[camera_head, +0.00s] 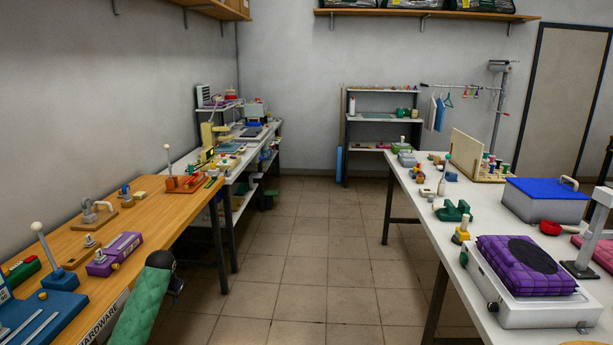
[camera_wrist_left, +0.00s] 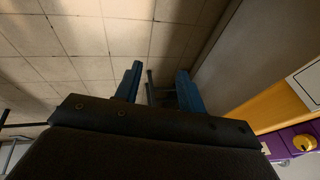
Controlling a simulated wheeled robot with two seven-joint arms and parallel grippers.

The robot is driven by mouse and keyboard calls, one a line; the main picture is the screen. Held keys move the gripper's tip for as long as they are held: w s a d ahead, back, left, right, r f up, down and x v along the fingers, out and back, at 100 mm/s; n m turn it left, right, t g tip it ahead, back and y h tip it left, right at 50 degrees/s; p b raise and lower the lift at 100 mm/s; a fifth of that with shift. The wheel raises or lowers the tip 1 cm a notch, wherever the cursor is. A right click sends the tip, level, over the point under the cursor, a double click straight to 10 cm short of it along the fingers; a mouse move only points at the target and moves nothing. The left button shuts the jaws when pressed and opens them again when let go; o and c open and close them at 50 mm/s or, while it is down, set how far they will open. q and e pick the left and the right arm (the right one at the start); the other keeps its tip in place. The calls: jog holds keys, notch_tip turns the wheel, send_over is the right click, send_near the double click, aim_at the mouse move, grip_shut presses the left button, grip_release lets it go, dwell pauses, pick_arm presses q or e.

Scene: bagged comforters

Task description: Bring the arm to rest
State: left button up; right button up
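My left arm (camera_head: 143,305), in a green quilted sleeve, comes in from the lower left in the head view. Its black wrist end is beside the front edge of the wooden bench. My left gripper (camera_head: 176,285) is small and dark there, partly hidden behind the wrist. In the left wrist view the two blue fingers of the left gripper (camera_wrist_left: 157,85) are spread apart, with nothing between them. Tiled floor shows beyond them. My right gripper is in neither view.
The wooden bench (camera_head: 150,215) with tools and a purple block (camera_head: 115,254) lies close on the left. A white table (camera_head: 402,178) on the right carries a purple quilted item (camera_head: 497,268) on a white device (camera_head: 535,312). The tiled floor (camera_head: 305,245) between is clear.

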pick_arm(q)
jog(key=s+d+f, duration=0.6)
jog(key=s, duration=0.3)
jog(key=s+d+f+g, duration=0.1)
jog(key=s+d+f, duration=0.45)
jog(key=s, duration=0.35)
jog(key=s+d+f, duration=0.6)
jog(key=s+f, duration=0.1)
jog(key=s, duration=0.2)
jog(key=s+d+h, duration=0.1)
jog(key=s+d, duration=0.3)
jog(key=s, duration=0.7)
jog(key=s+d+r+g+h, duration=0.1)
jog(key=s+d, duration=0.4)
jog(key=s, duration=0.6)
jog(key=s+d+r+h, duration=0.1)
jog(key=s+d, duration=0.3)
jog(key=s, duration=0.6)
jog(key=shift+s+d, duration=0.2)
jog(key=shift+s, duration=0.2)
